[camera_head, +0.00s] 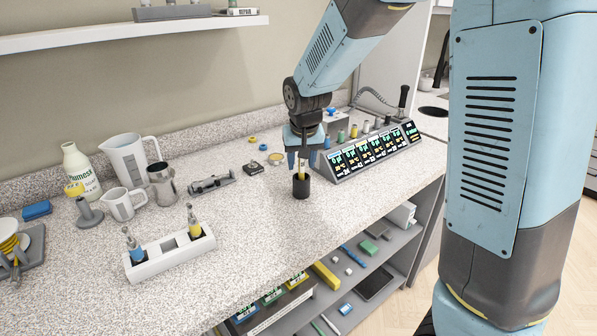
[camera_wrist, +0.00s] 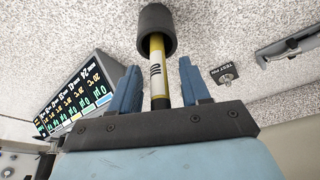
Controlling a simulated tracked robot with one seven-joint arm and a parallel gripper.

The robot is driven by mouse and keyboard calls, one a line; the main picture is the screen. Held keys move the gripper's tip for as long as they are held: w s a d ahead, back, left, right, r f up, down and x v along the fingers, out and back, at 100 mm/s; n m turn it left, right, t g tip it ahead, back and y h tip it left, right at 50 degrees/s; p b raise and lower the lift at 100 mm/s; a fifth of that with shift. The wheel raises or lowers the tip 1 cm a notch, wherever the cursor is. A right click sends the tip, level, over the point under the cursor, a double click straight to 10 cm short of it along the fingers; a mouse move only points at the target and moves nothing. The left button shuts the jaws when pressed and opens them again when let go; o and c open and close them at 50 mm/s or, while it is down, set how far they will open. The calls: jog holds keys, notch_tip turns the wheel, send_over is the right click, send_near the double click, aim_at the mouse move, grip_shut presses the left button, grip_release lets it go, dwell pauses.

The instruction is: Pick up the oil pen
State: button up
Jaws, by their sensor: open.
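The oil pen (camera_head: 301,173) is a thin yellow stick with a white label, standing in a small black cup (camera_head: 301,188) on the speckled counter. In the wrist view the pen (camera_wrist: 156,60) rises out of the cup (camera_wrist: 157,30), and its label carries dark lettering. My gripper (camera_head: 298,160) points down over the cup. In the wrist view its two blue fingers (camera_wrist: 157,84) are apart, one on each side of the pen, with visible gaps. The pen's lower end is hidden in the cup.
A sloped display panel (camera_head: 372,152) stands just right of the cup. A white holder (camera_head: 170,255) with two bottles sits front left. A steel jug (camera_head: 162,184), a white pitcher (camera_head: 131,160) and a grey clamp-like tool (camera_head: 211,184) stand left. The counter in front of the cup is clear.

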grip_shut()
dwell(0.3)
dwell(0.3)
